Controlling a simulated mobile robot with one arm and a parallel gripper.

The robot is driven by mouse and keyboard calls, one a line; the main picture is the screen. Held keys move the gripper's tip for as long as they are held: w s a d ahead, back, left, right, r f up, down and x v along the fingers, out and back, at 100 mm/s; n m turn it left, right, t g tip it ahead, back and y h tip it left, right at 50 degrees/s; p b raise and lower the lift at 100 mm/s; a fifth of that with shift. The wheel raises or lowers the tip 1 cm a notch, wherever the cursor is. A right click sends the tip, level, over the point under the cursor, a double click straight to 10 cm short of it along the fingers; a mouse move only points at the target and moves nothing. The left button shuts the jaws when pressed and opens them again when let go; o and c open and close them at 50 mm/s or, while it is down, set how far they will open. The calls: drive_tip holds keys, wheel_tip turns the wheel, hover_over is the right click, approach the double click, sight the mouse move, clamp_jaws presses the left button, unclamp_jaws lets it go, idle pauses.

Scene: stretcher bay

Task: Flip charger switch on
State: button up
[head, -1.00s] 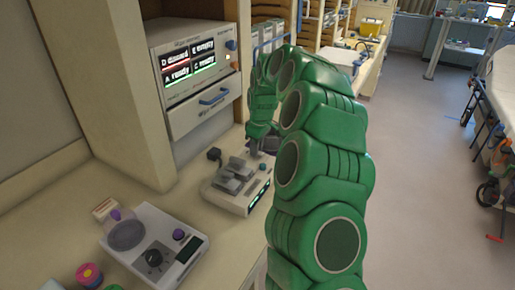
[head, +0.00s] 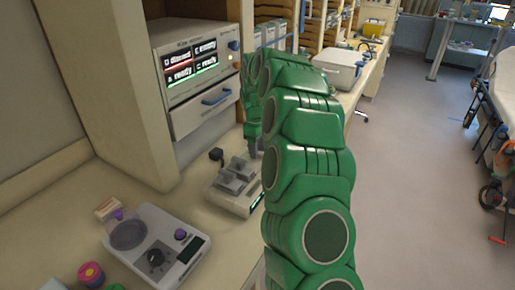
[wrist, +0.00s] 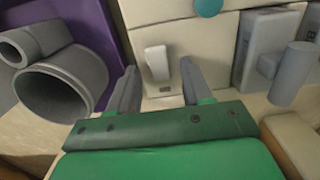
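The charger (head: 229,199) is a cream box on the counter in the head view, with grey blocks seated on top and a green-lit strip on its front. In the wrist view, a pale upright lever switch (wrist: 157,63) stands on the cream panel (wrist: 185,45), with a teal round knob (wrist: 208,6) above it. My gripper (wrist: 158,88) is open, its grey fingers on either side of the switch with gaps visible; I cannot tell its exact depth from the switch. In the head view my gripper (head: 253,148) is at the charger's far right end, partly hidden by my arm.
A display unit (head: 195,65) with a drawer stands behind the charger. A scale-like device (head: 155,245) is nearer on the counter. Grey cylinders (wrist: 68,85) before a purple surface show at left in the wrist view, and a grey block with a cylinder (wrist: 292,75) at right.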

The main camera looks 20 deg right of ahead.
wheel_tip(320, 180, up, 7)
drive_tip(key=shift+w+a+f, duration=0.1)
drive_tip(key=shift+w, duration=0.05)
drive_tip(key=shift+r, duration=0.5)
